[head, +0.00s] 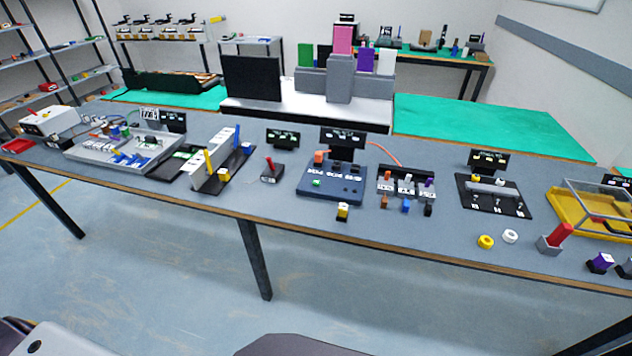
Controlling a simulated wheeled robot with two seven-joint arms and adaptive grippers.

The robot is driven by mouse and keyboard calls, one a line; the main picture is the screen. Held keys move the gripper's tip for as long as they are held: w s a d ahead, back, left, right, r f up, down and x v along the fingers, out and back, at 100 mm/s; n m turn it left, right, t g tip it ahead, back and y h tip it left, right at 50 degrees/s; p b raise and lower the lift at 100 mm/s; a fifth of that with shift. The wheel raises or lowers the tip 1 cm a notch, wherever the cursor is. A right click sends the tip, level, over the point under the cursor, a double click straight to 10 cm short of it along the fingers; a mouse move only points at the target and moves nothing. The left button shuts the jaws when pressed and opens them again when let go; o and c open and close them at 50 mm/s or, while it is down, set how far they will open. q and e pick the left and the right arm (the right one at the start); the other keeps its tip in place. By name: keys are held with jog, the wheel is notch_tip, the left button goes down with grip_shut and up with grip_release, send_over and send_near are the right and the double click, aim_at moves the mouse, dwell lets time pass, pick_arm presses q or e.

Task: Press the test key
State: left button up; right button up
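No key can be picked out for certain as the test key, because the sign lettering is too small to read. A dark blue board (331,189) with an orange block and dark sockets stands mid-table, under a black sign (342,138). A small block with a yellow top (342,211) is at its front edge. To its right is a station (406,181) with small coloured blocks in front. A small dark box with a red lever (269,168) stands left of the blue board. Neither of my grippers is in view.
A grey parts tray (90,154) is at left. A black panel with white slots (494,197), a yellow tray (577,212), a yellow ring (486,242) and a white ring (510,236) are at right.

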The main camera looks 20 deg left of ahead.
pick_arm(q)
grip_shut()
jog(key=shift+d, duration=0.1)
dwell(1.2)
